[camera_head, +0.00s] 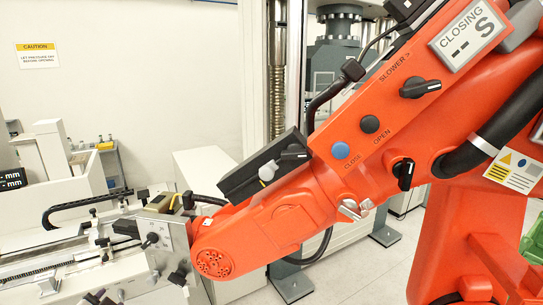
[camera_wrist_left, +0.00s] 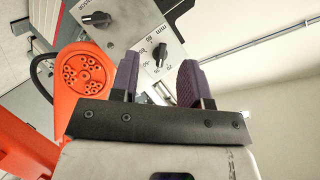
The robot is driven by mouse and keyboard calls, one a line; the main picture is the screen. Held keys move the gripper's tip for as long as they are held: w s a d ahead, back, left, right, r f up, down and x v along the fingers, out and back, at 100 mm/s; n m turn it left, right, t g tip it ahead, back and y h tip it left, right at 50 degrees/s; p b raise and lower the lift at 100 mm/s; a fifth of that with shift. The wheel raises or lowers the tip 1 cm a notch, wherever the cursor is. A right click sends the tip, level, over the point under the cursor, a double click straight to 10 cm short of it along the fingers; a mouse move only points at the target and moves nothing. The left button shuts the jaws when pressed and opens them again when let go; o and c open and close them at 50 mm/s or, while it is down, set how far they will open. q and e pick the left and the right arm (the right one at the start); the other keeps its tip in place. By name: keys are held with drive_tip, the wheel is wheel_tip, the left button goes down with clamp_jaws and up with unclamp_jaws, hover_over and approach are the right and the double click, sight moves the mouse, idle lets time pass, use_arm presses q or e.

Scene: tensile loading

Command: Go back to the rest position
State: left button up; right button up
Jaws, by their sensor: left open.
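My left gripper (camera_wrist_left: 157,80) shows in the left wrist view with its two dark purple fingers apart. No object is held between them. Behind the fingers is a grey panel (camera_wrist_left: 140,35) with black knobs and a mm scale. How far the fingertips are from this panel is hard to tell. In the head view I cannot make out my left gripper. My right gripper is in neither view.
A large orange machine arm (camera_head: 290,215) with knobs and open/close buttons crosses the head view; its round bolted end (camera_wrist_left: 85,75) is left of the fingers. A grey knobbed fixture (camera_head: 155,250) adjoins it. A white wall is behind.

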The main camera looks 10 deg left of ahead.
use_arm(q)
drive_tip(key=s+d+f+n+g+h+p, duration=0.1)
drive_tip(key=s+d+f, duration=0.4)
drive_tip(key=s, duration=0.5)
drive_tip(key=s+d+f+n+g+h+p, duration=0.1)
drive_tip(key=s+d+f+g+p, duration=0.3)
drive_tip(key=s+d, duration=0.5)
drive_tip(key=s+d+f+n+g+h+p, duration=0.1)
drive_tip(key=s+d+f+g+h+p, duration=0.2)
drive_tip(key=s+d, duration=0.4)
drive_tip(key=s+f+g+p, duration=0.1)
drive_tip(key=s+f+p, duration=0.1)
drive_tip(key=s, duration=0.3)
drive_tip(key=shift+s+d+f+h, duration=0.3)
drive_tip(key=shift+d, duration=0.05)
